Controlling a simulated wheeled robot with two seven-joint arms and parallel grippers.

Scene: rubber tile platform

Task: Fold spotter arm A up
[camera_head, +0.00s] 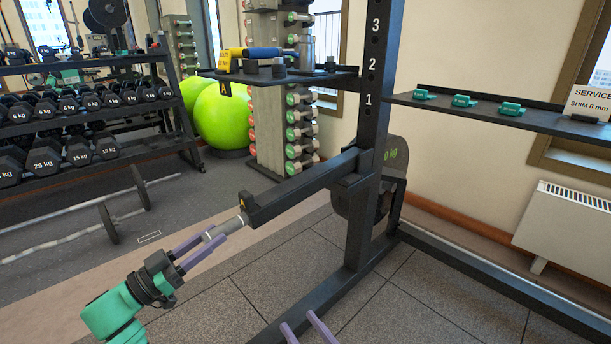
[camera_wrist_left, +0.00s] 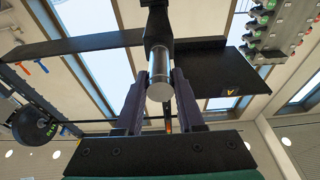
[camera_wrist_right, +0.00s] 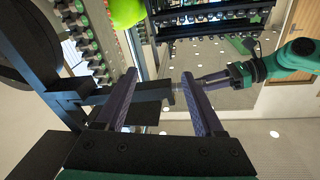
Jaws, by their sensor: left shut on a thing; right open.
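Spotter arm A (camera_head: 300,192) is a black beam reaching out from the black upright (camera_head: 372,120) toward the lower left, with a yellow-marked tag near its free end. It looks roughly level. A silver round handle (camera_wrist_left: 159,75) sticks out of that end. My left gripper (camera_head: 216,238) has its purple fingers shut on the handle; it also shows in the left wrist view (camera_wrist_left: 160,100). My right gripper (camera_head: 304,326) is open and empty at the bottom of the head view, apart from the arm. Spotter arm A also shows beyond its fingers in the right wrist view (camera_wrist_right: 147,108).
A right shelf (camera_head: 470,110) holds teal pieces. A weight plate (camera_head: 358,200) hangs behind the upright.

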